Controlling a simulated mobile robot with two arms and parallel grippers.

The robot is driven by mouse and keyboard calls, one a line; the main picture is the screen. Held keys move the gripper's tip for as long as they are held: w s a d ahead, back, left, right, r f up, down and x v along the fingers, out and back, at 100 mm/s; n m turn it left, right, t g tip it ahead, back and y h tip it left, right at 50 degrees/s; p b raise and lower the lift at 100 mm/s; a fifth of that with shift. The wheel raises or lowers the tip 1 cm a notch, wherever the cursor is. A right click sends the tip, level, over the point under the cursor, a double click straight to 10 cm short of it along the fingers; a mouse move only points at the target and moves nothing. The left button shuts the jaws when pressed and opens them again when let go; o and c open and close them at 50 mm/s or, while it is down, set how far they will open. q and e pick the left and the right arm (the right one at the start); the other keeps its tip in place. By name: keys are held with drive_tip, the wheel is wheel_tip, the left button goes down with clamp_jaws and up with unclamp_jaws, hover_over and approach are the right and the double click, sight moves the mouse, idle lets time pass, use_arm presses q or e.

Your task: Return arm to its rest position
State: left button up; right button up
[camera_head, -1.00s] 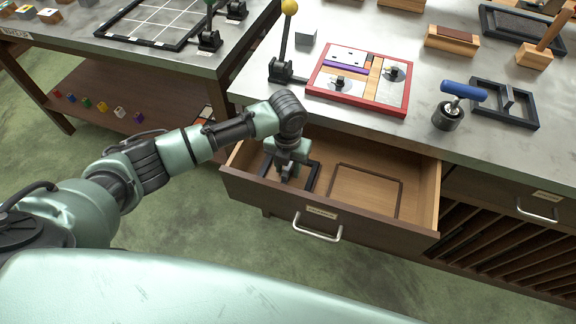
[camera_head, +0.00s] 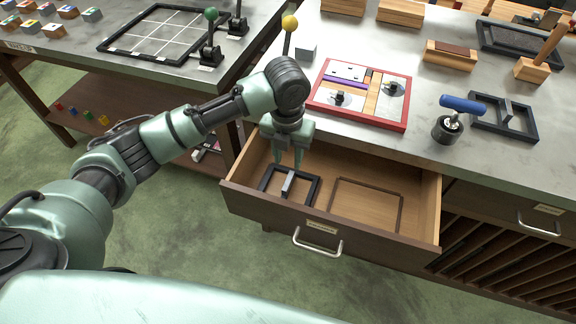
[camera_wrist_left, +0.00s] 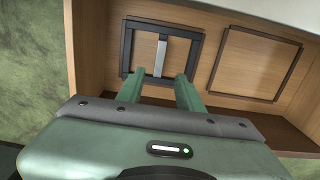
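My left gripper (camera_head: 288,155) is above the back left part of the open drawer (camera_head: 233,193), fingers pointing down. Its two fingers are apart with nothing between them, as the left wrist view (camera_wrist_left: 158,84) also shows. A dark square frame with a light grey bar (camera_head: 288,184) lies in the drawer's left part, apart from the fingers. It shows in the left wrist view too (camera_wrist_left: 161,56). My right gripper is in neither view.
A thin brown outline (camera_head: 398,212) marks the drawer's right part, which is empty. On the bench above are a red-rimmed board (camera_head: 405,124), a blue-handled tool (camera_head: 455,117), a yellow-knobbed lever (camera_head: 289,24) and another dark frame (camera_head: 533,128). Green floor is free in front.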

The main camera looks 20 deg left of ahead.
use_arm(q)
drive_tip(key=shift+r, duration=0.3)
